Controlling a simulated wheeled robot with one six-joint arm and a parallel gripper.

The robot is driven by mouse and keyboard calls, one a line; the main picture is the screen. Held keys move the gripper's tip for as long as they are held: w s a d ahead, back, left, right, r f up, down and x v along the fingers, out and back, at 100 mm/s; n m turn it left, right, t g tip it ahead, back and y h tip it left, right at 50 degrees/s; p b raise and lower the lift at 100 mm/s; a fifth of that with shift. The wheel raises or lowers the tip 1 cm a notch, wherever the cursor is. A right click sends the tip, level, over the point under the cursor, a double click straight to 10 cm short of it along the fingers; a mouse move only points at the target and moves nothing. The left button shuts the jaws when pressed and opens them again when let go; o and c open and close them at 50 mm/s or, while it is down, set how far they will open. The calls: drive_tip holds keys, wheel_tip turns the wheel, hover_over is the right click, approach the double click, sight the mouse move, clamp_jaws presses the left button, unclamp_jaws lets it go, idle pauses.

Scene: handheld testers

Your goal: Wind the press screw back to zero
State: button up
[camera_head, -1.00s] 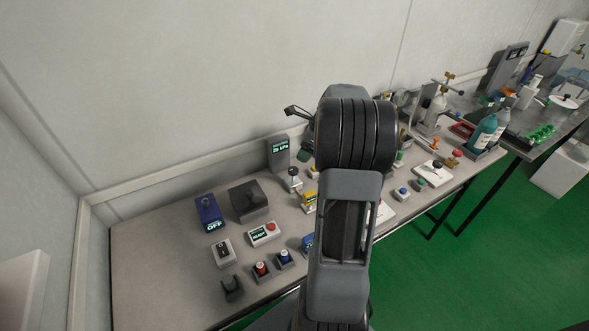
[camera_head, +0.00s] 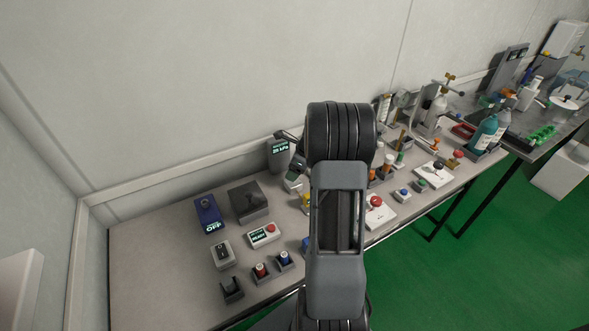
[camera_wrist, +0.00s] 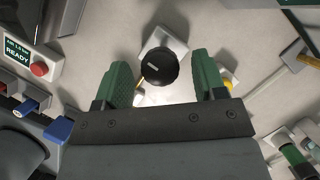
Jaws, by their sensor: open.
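A round black knob (camera_wrist: 158,67) with a white pointer mark sits on a pale metal block (camera_wrist: 176,43) in the wrist view. I take it for the press screw. My gripper (camera_wrist: 161,74) is open, with one green finger on each side of the knob and a gap to both. I cannot tell how far above the knob the fingertips are. In the head view my gripper (camera_head: 297,166) is beside a grey kPa display (camera_head: 279,152), and my arm hides most of the screw. The display's digits are too small to read surely.
A white box reading READY with a red button (camera_head: 264,235) stands to the left, near a dark grey block (camera_head: 248,202) and a blue box reading OFF (camera_head: 209,214). Bottles and small devices crowd the bench on the right. The bench's far left is clear.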

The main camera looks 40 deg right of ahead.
drive_tip(key=shift+c, duration=0.4)
drive_tip(key=c, duration=0.8)
drive_tip(key=shift+c, duration=0.2)
drive_tip(key=shift+n, duration=0.3)
